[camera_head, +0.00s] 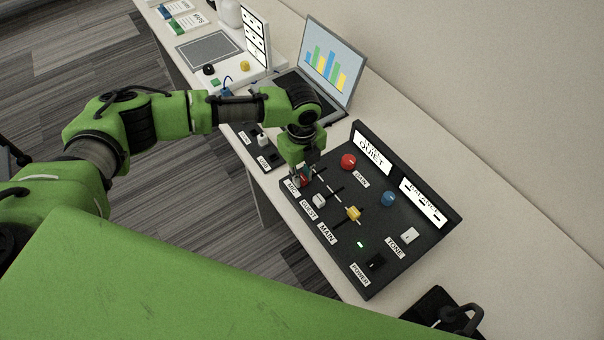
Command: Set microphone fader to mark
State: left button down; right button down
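The dark mixer panel (408,233) lies on the bench, with sliders labelled MIC, GUEST and MAIN. My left gripper (306,174) points down right at this fader. Its fingers are small and partly hidden, so I cannot tell if they are shut on it. The mark on the MIC slot cannot be made out. My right gripper is not in view.
The white guest fader (319,200) and yellow main fader (353,213) sit close by. A laptop (334,64) stands behind my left arm.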

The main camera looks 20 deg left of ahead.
aim_at(317, 173)
pick_arm(q)
jog(key=shift+w+d+b, duration=0.55)
jog(key=shift+w+d, duration=0.2)
jog(key=shift+w, duration=0.3)
jog(key=shift+w+d+b, duration=0.5)
jog(key=shift+w+d, duration=0.25)
jog(key=shift+w, duration=0.25)
jog(key=c, duration=2)
grip_release()
jog(key=shift+o, duration=0.2)
jog(key=shift+r, duration=0.2)
notch_tip(317, 173, up, 12)
jog(key=shift+f, duration=0.15)
